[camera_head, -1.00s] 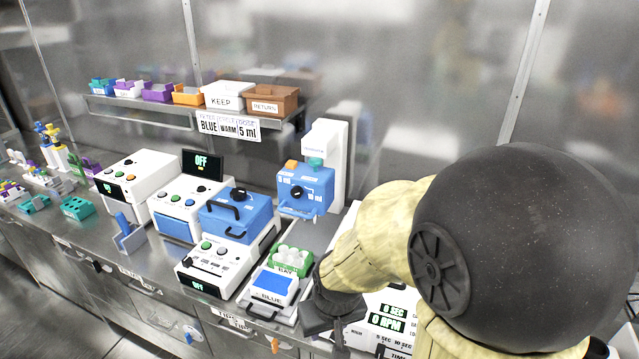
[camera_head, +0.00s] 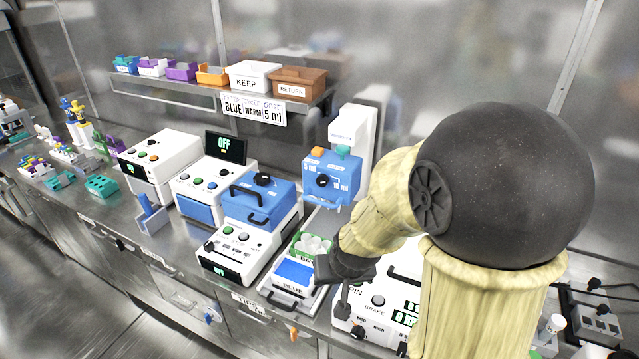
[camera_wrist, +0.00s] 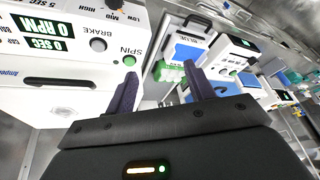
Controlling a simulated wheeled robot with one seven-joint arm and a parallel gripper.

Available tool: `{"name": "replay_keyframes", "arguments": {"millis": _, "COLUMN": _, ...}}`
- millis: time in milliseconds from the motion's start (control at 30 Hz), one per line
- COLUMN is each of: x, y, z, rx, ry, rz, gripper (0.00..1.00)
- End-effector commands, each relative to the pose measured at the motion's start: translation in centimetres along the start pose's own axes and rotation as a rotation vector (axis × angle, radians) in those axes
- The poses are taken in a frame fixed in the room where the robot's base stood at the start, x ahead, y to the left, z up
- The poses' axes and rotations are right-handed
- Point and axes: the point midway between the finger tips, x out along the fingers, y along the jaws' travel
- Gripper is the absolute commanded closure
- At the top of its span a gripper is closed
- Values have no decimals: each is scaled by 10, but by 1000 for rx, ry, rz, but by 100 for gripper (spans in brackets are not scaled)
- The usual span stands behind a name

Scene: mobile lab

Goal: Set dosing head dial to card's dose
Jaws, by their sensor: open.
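The dosing head (camera_head: 331,195) is a blue box on a white stand, with an orange and a green button on top. Its black round dial (camera_head: 323,181) is on the front, with small white ml marks around it; I cannot read the pointer's setting. The card (camera_head: 253,108) on the shelf edge reads BLUE, WARM, 5 ml. My gripper (camera_head: 342,300) is below and in front of the dosing head, near the BLUE tray, apart from the dial. In the wrist view my gripper (camera_wrist: 160,83) has its fingers spread and nothing between them. The dial is not clearly visible there.
A spin machine (camera_head: 375,305) stands right of my gripper. The BLUE tray (camera_head: 291,289) and green tube rack (camera_head: 298,247) lie close to its left. A blue-lidded machine (camera_head: 250,200) stands left of the dosing head. Bins such as KEEP (camera_head: 252,76) line the shelf.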

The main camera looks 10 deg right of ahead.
Motion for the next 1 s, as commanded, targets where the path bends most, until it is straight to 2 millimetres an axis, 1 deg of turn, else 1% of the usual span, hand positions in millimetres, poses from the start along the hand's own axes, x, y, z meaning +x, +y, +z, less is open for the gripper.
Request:
{"name": "replay_keyframes", "arguments": {"millis": 33, "x": 10, "y": -11, "z": -20, "rx": 19, "ry": 48, "rz": -6, "gripper": 46}}
{"name": "replay_keyframes", "arguments": {"millis": 67, "x": 16, "y": -17, "z": -33, "rx": 37, "ry": 86, "rz": -6, "gripper": 46}}
{"name": "replay_keyframes", "arguments": {"millis": 100, "x": 24, "y": -24, "z": -50, "rx": 62, "ry": 138, "rz": -3, "gripper": 46}}
{"name": "replay_keyframes", "arguments": {"millis": 167, "x": 37, "y": -34, "z": -74, "rx": 94, "ry": 216, "rz": 10, "gripper": 46}}
{"name": "replay_keyframes", "arguments": {"millis": 200, "x": 45, "y": -39, "z": -89, "rx": 116, "ry": 269, "rz": 24, "gripper": 46}}
{"name": "replay_keyframes", "arguments": {"millis": 300, "x": 63, "y": -50, "z": -122, "rx": 163, "ry": 404, "rz": 76, "gripper": 46}}
{"name": "replay_keyframes", "arguments": {"millis": 400, "x": 76, "y": -59, "z": -147, "rx": 196, "ry": 540, "rz": 147, "gripper": 46}}
{"name": "replay_keyframes", "arguments": {"millis": 500, "x": 85, "y": -67, "z": -164, "rx": 215, "ry": 680, "rz": 236, "gripper": 46}}
{"name": "replay_keyframes", "arguments": {"millis": 633, "x": 89, "y": -77, "z": -174, "rx": 220, "ry": 866, "rz": 371, "gripper": 46}}
{"name": "replay_keyframes", "arguments": {"millis": 800, "x": 81, "y": -87, "z": -172, "rx": 209, "ry": 1063, "rz": 525, "gripper": 46}}
{"name": "replay_keyframes", "arguments": {"millis": 900, "x": 78, "y": -90, "z": -168, "rx": 204, "ry": 1118, "rz": 571, "gripper": 46}}
{"name": "replay_keyframes", "arguments": {"millis": 1000, "x": 76, "y": -91, "z": -168, "rx": 204, "ry": 1137, "rz": 585, "gripper": 46}}
